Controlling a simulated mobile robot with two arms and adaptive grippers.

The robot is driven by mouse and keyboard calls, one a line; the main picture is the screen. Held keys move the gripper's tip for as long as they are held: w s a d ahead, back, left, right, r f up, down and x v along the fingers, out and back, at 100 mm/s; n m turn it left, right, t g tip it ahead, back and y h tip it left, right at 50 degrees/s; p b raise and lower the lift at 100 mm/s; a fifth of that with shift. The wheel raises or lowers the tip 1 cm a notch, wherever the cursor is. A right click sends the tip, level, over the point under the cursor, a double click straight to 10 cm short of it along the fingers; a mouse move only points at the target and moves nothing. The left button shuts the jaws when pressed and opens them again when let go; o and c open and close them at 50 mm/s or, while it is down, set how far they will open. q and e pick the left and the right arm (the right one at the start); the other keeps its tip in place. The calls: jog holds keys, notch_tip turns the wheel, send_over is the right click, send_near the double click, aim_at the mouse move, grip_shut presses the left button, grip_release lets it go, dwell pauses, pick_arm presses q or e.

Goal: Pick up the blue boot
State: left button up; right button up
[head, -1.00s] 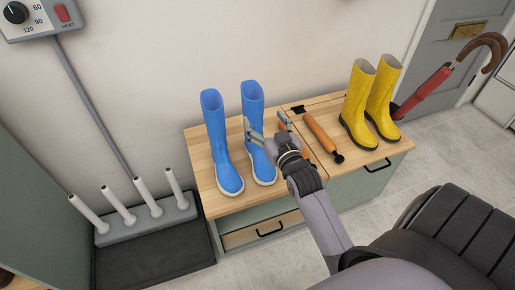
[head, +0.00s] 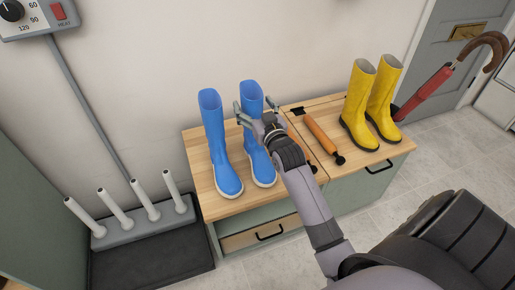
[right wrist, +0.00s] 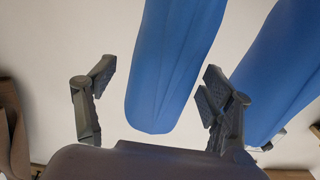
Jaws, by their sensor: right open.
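Two blue boots stand upright side by side on the wooden bench top: the left blue boot (head: 214,130) and the right blue boot (head: 252,97). My right gripper (head: 256,112) is open at the shaft of the right blue boot, one finger on each side of it, and hides part of the shaft. In the right wrist view, a blue boot (right wrist: 172,70) shows between the open fingers (right wrist: 160,98), with visible gaps on both sides. The other blue boot (right wrist: 272,75) shows behind the right finger. My left gripper is not in view.
A red umbrella (head: 424,92) leans at the right. A boot dryer rack (head: 140,230) with several white pegs stands at the left. A wall lies close behind the bench.

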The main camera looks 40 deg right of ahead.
jog(key=shift+c, duration=0.4)
jog(key=shift+r, duration=0.1)
grip_shut()
dwell(0.5)
